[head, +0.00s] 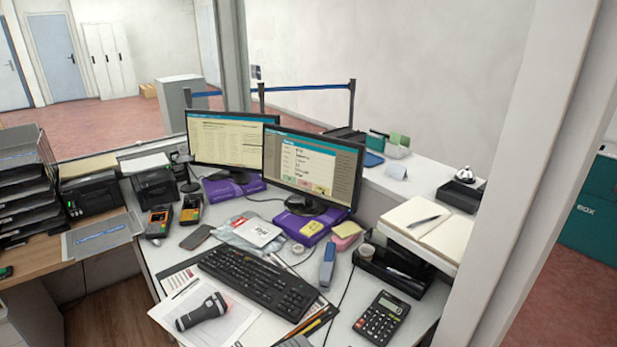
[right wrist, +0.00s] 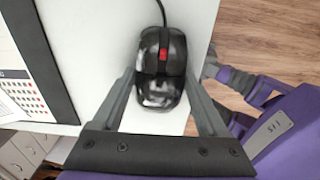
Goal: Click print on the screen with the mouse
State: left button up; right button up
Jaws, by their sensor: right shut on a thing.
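The black computer mouse (right wrist: 162,95), with a red wheel and a cable leading away at the top, lies on the white counter in the right wrist view. My right gripper (right wrist: 160,76) has a finger on each side of it and is shut on it. The right screen (head: 312,165) in the head view shows a window with a white panel and small coloured buttons along its bottom; the labels are too small to read. The left screen (head: 228,140) shows a pale page. The mouse cannot be made out in the head view.
The counter's edge (right wrist: 203,45) runs close to the right of the mouse.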

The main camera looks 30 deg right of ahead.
jog(key=o, duration=1.3)
notch_tip(320, 180, up, 11)
jog(key=shift+f+p, duration=0.1)
jog(key=shift+p, duration=1)
jog(key=s+r+m+t+p, duration=0.1)
jog(key=s+r+m, duration=0.1)
jog(key=m, duration=0.4)
jog(key=s+a+r+m+t+p, duration=0.1)
jog(key=r+m+t+p, duration=0.1)
jog(key=m, duration=0.4)
jog(key=s+r+m+t+p, duration=0.2)
jog(key=m, duration=0.4)
jog(key=shift+s+a+r+m, duration=0.15)
jog(key=shift+s+r+m, duration=0.15)
jog(key=shift+s+m, duration=0.1)
